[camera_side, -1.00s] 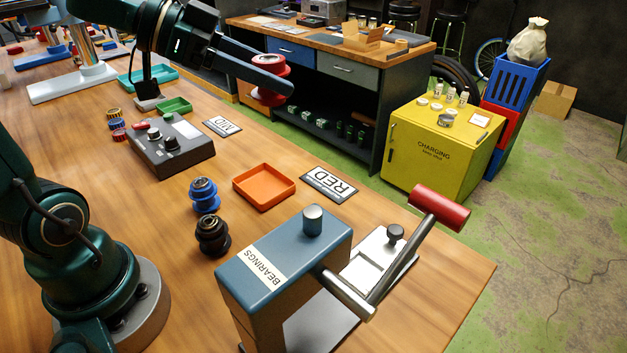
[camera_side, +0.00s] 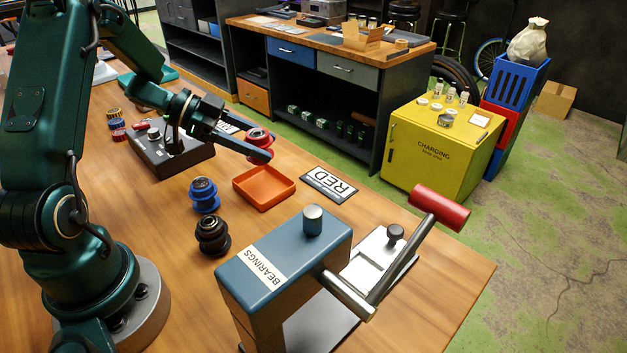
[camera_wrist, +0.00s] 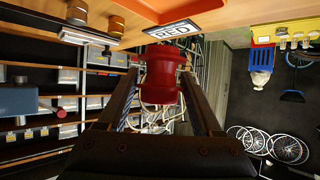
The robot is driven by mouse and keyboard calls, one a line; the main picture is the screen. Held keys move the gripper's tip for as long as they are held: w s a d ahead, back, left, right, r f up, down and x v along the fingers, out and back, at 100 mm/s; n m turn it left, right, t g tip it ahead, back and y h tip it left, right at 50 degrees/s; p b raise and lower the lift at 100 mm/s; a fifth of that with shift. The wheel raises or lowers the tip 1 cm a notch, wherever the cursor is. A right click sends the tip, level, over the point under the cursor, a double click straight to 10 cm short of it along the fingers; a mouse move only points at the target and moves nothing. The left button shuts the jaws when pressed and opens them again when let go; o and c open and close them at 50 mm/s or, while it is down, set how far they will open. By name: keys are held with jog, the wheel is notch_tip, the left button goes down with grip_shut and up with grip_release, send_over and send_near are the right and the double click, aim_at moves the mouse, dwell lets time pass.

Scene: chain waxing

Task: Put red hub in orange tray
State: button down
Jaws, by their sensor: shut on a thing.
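The red hub (camera_side: 260,134) is held between the fingers of my gripper (camera_side: 252,148), in the air just above the back edge of the orange tray. The wrist view shows the red hub (camera_wrist: 160,82) between both fingers of my gripper (camera_wrist: 160,92). The fingers are shut on it and partly hide it in the side view. The orange tray (camera_side: 264,204) is shallow, square and empty where I can see inside, and lies flat on the table.
A RED sign (camera_side: 329,184) lies right of the tray; it also shows in the wrist view (camera_wrist: 172,29). A blue hub (camera_side: 204,195) and a black hub (camera_side: 212,236) stand left of the tray. The blue-grey BEARINGS press (camera_side: 285,255) stands in front. A control box (camera_side: 168,157) is behind left.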

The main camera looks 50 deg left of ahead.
aim_at(264, 188)
jog(key=shift+f, duration=3.45)
jog(key=shift+f, duration=0.15)
jog(key=shift+c, duration=0.3)
grip_release()
